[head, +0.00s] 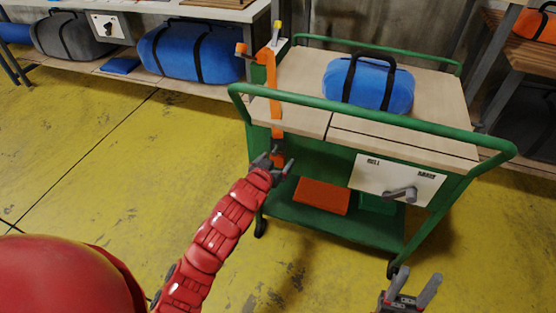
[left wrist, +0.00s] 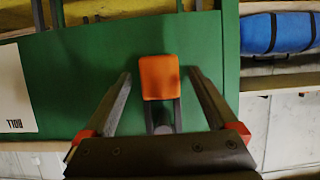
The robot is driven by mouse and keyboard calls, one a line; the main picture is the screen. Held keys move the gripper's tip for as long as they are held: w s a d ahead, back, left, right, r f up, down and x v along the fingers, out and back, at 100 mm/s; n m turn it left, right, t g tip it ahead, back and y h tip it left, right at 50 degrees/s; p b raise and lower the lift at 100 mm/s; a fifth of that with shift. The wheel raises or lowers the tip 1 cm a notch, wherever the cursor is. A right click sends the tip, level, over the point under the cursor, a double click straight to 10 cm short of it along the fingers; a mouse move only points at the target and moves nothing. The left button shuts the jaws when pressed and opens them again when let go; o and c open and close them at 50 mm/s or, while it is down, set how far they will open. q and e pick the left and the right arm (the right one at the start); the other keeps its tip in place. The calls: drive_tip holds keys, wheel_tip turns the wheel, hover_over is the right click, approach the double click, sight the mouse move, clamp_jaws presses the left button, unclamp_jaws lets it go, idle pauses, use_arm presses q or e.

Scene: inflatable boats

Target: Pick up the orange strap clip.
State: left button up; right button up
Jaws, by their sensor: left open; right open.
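The orange strap clip (head: 278,157) hangs at the lower end of an orange strap (head: 276,118) at the left end of the green cart. In the left wrist view the clip (left wrist: 159,76) is an orange block with grey prongs. My left gripper (head: 276,164) is open at the clip. In the left wrist view its dark fingers (left wrist: 160,82) stand on either side of the clip, with a visible gap on each side. My right gripper (head: 411,290) is open and empty at the bottom of the head view, in front of the cart.
The green cart (head: 350,104) carries a blue bag (head: 367,84) on its wooden top. An orange box (head: 321,195) lies on its lower shelf, and a white panel (head: 370,176) with a grey handle is on its side. More bags (head: 187,50) sit under a bench behind. Yellow floor at left is clear.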

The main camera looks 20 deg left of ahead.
use_arm(q)
clamp_jaws()
idle(0.5)
drive_tip(key=shift+r, duration=0.15)
